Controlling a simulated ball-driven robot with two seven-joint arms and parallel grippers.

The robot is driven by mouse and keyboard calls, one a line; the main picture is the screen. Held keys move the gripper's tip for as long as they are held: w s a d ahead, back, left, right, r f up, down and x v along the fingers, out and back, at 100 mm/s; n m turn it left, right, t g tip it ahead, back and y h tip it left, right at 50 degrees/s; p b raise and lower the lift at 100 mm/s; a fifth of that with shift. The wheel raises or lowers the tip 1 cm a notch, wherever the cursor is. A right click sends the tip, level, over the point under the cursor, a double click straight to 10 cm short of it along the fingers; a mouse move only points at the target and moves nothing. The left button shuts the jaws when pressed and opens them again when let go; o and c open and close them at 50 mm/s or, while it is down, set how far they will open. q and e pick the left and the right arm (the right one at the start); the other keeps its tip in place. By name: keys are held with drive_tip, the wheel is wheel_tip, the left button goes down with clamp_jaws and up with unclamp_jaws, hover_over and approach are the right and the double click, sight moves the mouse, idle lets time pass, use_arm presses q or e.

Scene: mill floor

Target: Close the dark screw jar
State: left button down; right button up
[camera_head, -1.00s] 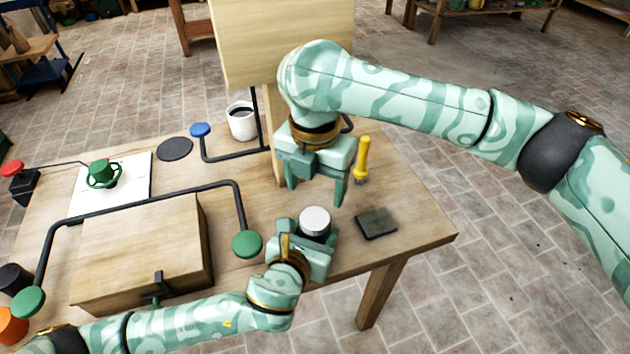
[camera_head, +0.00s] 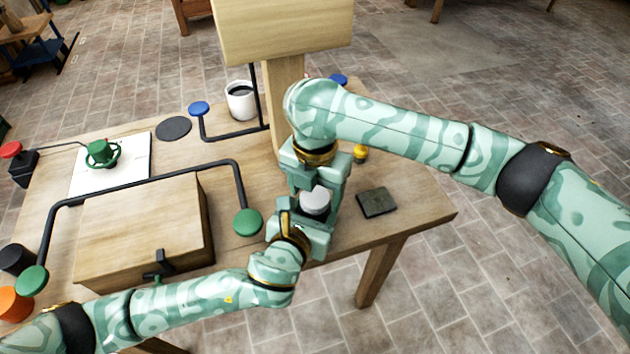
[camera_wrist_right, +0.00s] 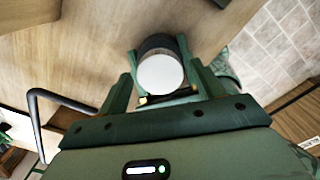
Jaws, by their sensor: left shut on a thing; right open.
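The dark screw jar (camera_wrist_right: 157,42) shows in the right wrist view as a dark body with a pale, whitish lid (camera_wrist_right: 162,75) on its near end. In the head view the pale lid (camera_head: 315,201) faces up near the table's front edge, and the jar body is mostly hidden. My left gripper (camera_head: 308,222) is shut on the jar from the front. My right gripper (camera_head: 317,190) is open just above, pointing down, with its fingers on either side of the lid. I cannot tell whether they touch it or how tightly the lid sits.
A dark flat block (camera_head: 377,202) lies right of the jar. A wooden post (camera_head: 283,105) rises behind, beside a white mug (camera_head: 241,103).

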drive_tip(key=c, duration=1)
drive_tip(key=m, duration=0.8)
drive_tip(key=shift+m, duration=0.3)
drive_tip(key=o, duration=1.1)
drive_tip(key=shift+r, duration=2.2)
drive_tip(key=shift+c, duration=0.5)
